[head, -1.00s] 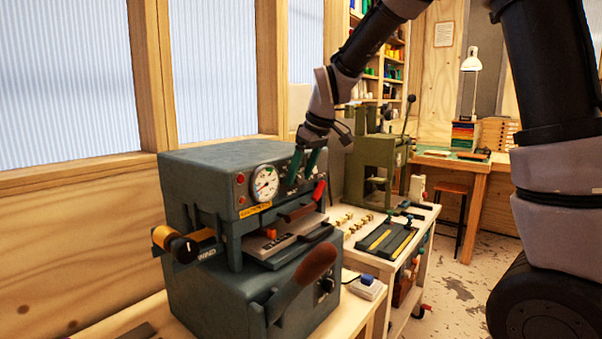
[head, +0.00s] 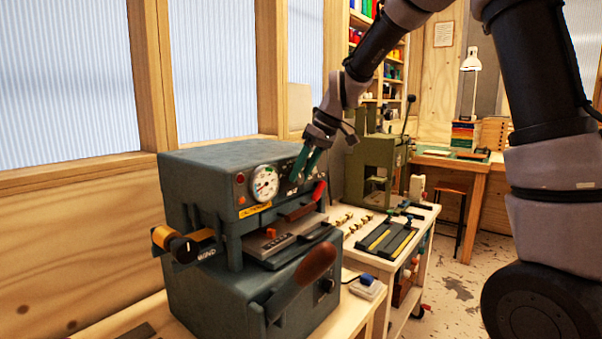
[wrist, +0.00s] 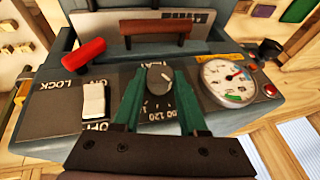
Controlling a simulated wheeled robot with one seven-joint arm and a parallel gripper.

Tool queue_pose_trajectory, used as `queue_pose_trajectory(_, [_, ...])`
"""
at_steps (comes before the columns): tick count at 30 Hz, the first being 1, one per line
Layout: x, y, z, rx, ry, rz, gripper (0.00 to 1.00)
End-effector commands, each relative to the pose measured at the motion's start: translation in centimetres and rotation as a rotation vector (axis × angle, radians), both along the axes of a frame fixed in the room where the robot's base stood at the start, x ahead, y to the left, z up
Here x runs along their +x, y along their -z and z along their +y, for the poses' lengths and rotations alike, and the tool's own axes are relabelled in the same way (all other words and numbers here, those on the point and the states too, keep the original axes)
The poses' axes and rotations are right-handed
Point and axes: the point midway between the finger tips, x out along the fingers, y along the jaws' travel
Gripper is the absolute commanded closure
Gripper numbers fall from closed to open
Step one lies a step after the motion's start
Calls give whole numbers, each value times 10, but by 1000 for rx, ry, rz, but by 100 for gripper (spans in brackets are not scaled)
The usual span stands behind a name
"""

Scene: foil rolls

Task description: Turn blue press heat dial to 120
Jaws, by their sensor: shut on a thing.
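The blue-grey press (head: 215,158) stands at the left of the head view, and its front panel fills the wrist view. The dark round heat dial (wrist: 159,80) has a pale pointer mark, and part of its scale, including 120, shows on the side toward my gripper. The dial's exact setting cannot be read. My gripper (wrist: 159,78) has its green fingers shut on the dial, one on each side. In the head view my gripper (head: 302,176) reaches down to the panel's right part, and the fingers hide the dial there.
A round gauge (wrist: 228,82) sits beside the dial, with a white rocker switch (wrist: 95,100) on the other side. A red-handled lever (wrist: 84,54) and a brown bar (wrist: 156,31) lie close beyond. A cart with tools (head: 385,240) stands right of the press.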

Motion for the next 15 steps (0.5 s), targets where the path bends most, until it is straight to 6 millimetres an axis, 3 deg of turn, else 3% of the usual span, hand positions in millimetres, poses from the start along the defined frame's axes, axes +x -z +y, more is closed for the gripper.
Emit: queue_pose_trajectory(15, [8, 5, -7, 297, 6, 380, 100])
